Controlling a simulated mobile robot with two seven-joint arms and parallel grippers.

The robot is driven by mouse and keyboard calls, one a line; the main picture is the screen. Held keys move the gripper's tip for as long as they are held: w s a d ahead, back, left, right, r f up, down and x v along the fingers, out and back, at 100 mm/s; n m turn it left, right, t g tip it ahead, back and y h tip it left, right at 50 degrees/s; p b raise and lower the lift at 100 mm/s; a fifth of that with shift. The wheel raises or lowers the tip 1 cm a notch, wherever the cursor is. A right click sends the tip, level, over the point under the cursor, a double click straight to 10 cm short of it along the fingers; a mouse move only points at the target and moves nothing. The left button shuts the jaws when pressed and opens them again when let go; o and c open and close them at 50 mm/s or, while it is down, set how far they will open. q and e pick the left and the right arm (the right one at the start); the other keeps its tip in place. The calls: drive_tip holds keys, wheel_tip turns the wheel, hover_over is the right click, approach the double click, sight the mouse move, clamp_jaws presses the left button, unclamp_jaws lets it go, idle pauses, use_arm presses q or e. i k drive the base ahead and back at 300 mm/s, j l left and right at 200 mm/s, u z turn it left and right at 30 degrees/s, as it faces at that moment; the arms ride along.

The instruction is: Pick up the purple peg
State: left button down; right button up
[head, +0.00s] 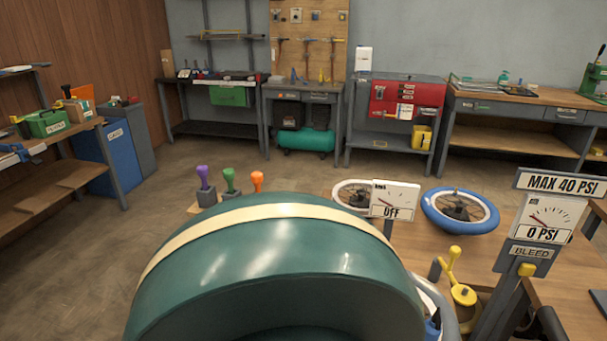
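The purple peg (202,172) has a rounded knob on top. It stands upright in a small grey block (206,197) at the left end of a row of pegs. A green peg (229,177) and an orange peg (257,179) stand to its right. Their lower parts are partly hidden behind a large teal curved body with a cream stripe. Nothing is touching the purple peg's visible part. Neither of my grippers is in view.
The large teal body (270,265) fills the lower middle, in front of the pegs. To the right, a wooden table holds a blue-rimmed wheel (459,211), gauges reading OFF (395,200) and 0 PSI (541,220), and a yellow lever (458,280). Workbenches line the back wall.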

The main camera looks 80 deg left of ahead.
sight(202, 172)
drive_tip(key=u, duration=3.25)
